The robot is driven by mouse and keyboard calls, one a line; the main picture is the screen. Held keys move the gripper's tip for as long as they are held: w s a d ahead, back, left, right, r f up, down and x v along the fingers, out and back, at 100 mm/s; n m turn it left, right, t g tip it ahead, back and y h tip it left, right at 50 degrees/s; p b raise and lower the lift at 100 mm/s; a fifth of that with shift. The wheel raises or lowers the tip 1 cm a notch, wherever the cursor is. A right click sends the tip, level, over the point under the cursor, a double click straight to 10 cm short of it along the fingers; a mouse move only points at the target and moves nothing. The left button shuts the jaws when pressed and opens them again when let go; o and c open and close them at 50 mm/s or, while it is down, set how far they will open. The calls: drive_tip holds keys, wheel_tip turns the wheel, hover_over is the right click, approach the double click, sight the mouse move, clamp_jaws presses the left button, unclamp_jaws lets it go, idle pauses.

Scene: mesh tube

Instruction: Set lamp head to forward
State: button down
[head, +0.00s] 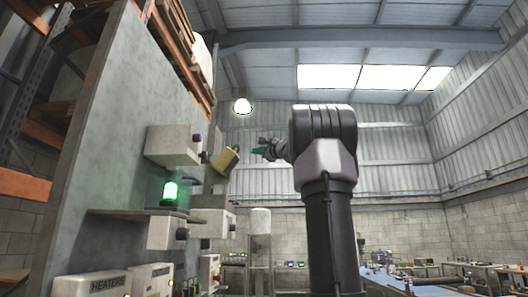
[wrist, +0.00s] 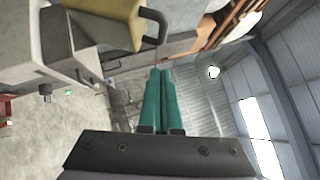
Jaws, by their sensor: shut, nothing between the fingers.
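A yellow box-shaped head (head: 226,160), which looks like the lamp head, sits tilted beside a grey wall-mounted box. In the wrist view the yellow head (wrist: 105,25) is at the top left, with a dark bent handle (wrist: 154,22) on its right side. My gripper (head: 262,151) is to the right of the yellow head in the head view, with a gap between them. In the wrist view my gripper (wrist: 160,72) has its teal fingers shut together and empty, with the tips below the handle. I cannot tell the depth between them.
A grey panel wall (head: 120,110) carries several boxes, including a grey box (head: 172,145) and a lit green lamp (head: 170,191) on a shelf. A box labelled HEATERS (head: 95,285) is lower down. The air right of the yellow head is open, apart from my arm.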

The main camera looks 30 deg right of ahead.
drive_tip(key=w+a, duration=0.1)
drive_tip(key=w+a+r, duration=0.2)
drive_tip(key=w, duration=0.1)
drive_tip(key=shift+a, duration=0.2)
drive_tip(key=shift+r, duration=0.1)
drive_tip(key=shift+w+a+r, duration=0.25)
drive_tip(key=shift+a+r, duration=0.35)
drive_tip(key=shift+r, duration=0.1)
